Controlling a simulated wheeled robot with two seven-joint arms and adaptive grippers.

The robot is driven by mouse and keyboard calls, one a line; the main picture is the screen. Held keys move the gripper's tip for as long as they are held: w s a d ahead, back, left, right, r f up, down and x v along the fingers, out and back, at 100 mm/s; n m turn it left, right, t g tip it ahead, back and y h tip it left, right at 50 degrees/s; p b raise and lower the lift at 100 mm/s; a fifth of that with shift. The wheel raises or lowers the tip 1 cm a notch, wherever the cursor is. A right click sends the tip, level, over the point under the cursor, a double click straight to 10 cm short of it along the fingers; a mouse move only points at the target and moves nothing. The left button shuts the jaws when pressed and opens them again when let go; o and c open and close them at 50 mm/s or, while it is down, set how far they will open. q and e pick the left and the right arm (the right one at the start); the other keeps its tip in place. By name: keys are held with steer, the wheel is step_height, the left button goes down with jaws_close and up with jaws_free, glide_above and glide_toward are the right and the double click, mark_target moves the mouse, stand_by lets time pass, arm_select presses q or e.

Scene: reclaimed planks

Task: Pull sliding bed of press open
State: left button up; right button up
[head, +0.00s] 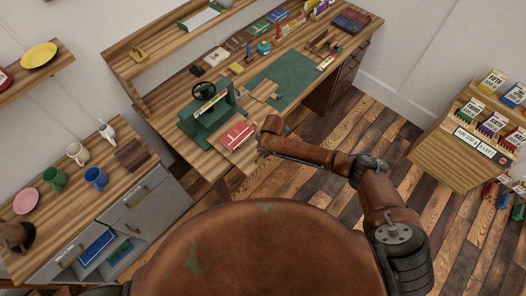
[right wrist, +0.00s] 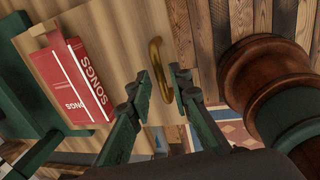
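The green press (head: 207,122) with a dark handwheel stands on the workbench in the head view. Its wooden sliding bed (right wrist: 120,40) carries a red book (right wrist: 75,80) marked SONGS, also seen in the head view (head: 238,135). A curved brass handle (right wrist: 157,62) is fixed at the bed's end. My right gripper (right wrist: 160,82) is open, with one finger on each side of the handle. I cannot tell whether either finger touches it. In the head view my right gripper (head: 263,151) is small and partly hidden at the bed's end. My left gripper is not in view.
A green mat (head: 283,80) and several small items lie on the workbench. A grey cabinet (head: 148,215) with mugs stands at left, and a card stand (head: 455,150) at right.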

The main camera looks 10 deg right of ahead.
steer(key=shift+o, duration=0.6)
steer(key=shift+s+r, duration=0.1)
steer(key=shift+r, duration=0.15)
step_height(320, 180, up, 11)
steer(key=s+d, duration=0.1)
steer(key=shift+s+d+r, duration=0.15)
steer(key=shift+s+d, duration=0.05)
steer(key=shift+s, duration=0.15)
